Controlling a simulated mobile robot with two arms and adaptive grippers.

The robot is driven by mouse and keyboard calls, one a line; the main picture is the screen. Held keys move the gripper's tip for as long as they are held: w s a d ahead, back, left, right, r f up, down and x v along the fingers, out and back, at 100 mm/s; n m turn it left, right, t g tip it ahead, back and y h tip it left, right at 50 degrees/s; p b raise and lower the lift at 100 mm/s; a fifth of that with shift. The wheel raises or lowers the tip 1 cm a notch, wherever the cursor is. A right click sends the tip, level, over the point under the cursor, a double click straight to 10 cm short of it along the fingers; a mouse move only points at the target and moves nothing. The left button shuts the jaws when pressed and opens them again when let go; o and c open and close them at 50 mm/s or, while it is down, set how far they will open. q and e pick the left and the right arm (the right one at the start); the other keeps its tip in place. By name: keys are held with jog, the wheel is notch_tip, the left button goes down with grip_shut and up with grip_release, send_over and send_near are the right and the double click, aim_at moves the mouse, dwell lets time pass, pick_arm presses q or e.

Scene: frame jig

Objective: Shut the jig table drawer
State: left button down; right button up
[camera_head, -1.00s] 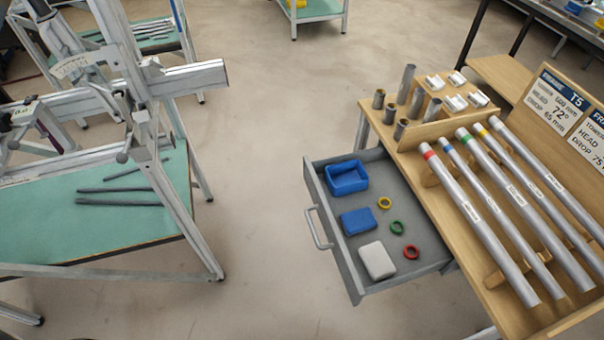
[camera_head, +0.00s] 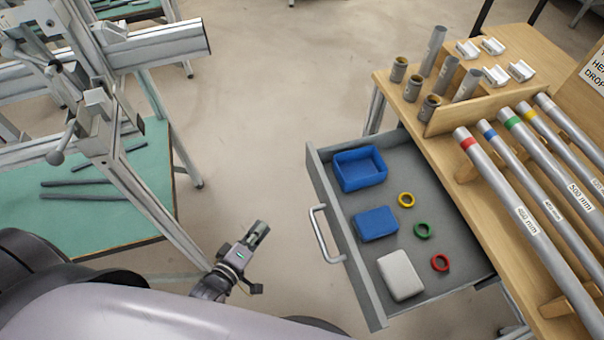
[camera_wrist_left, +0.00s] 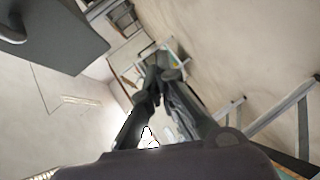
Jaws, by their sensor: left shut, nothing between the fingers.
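The grey jig table drawer (camera_head: 340,235) stands pulled out from the wooden table in the head view, with a curved metal handle (camera_head: 322,236) on its front. Inside lie a blue open box (camera_head: 360,170), a blue block (camera_head: 376,223), a pale grey box (camera_head: 401,275), and yellow (camera_head: 406,200), green (camera_head: 424,230) and red (camera_head: 440,263) rings. My left gripper (camera_head: 262,229) is shut and empty, left of the handle and apart from it. Its fingers (camera_wrist_left: 160,75) also show in the left wrist view, where a grey panel (camera_wrist_left: 50,35) fills the upper left. My right gripper is not in view.
The wooden table (camera_head: 455,165) carries several metal tubes with coloured bands, short upright cylinders and white blocks. A metal frame with a green-topped bench (camera_head: 85,215) stands at the left. Bare floor (camera_head: 260,120) lies between bench and drawer.

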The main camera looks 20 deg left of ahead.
pick_arm(q)
notch_tip(320, 180, up, 10)
jog(key=w+n+t+b, duration=0.2)
jog(key=n+t, duration=0.1)
jog(key=n, duration=0.1)
send_near(307, 157)
jog(key=w+a, duration=0.2)
jog(key=a, duration=0.1)
jog(key=shift+h, duration=0.4)
jog(key=w+d, duration=0.2)
jog(key=d+p, duration=0.1)
jog(key=shift+w+d+f, duration=0.2)
jog(key=shift+w+f, duration=0.1)
jog(key=shift+w, duration=0.1)
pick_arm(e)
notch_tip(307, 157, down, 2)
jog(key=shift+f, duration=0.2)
pick_arm(q)
jog(key=shift+w, duration=0.1)
